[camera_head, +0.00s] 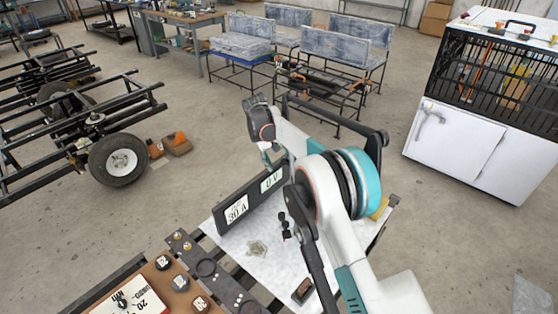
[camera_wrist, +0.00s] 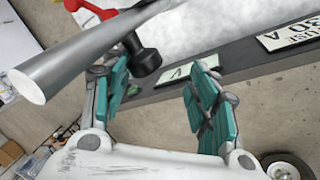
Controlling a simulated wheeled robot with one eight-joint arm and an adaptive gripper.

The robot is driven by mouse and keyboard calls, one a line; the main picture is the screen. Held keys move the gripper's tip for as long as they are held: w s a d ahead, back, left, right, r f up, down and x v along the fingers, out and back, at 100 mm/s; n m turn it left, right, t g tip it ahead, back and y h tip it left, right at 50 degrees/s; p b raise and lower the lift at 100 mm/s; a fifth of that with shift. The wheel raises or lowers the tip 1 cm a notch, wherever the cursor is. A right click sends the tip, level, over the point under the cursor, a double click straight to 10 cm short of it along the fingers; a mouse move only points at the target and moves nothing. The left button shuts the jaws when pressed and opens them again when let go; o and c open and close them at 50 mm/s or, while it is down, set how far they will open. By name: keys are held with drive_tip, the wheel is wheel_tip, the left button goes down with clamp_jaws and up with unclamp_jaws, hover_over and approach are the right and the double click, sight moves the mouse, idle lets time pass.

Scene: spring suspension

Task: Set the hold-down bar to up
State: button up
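In the head view a dark bar (camera_head: 335,117) runs behind my arm, with a thick end at the right; it may be the hold-down bar. My arm hides part of it, so I cannot tell its position surely. In the wrist view a smooth grey metal tube (camera_wrist: 100,48) with a pale round end crosses the upper left, close to my gripper's left finger; I cannot tell if they touch. My gripper (camera_wrist: 162,76) is open, its teal-padded fingers apart with nothing held between them. In the head view its fingers are mostly hidden near the black panel.
A black panel (camera_head: 224,222) with white labels stands on a white board (camera_head: 262,262). A wooden block (camera_head: 302,290) lies there. A brown box with knobs (camera_head: 163,291) is at lower left.

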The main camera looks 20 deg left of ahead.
drive_tip(key=v, duration=1.2)
drive_tip(key=shift+f, duration=0.1)
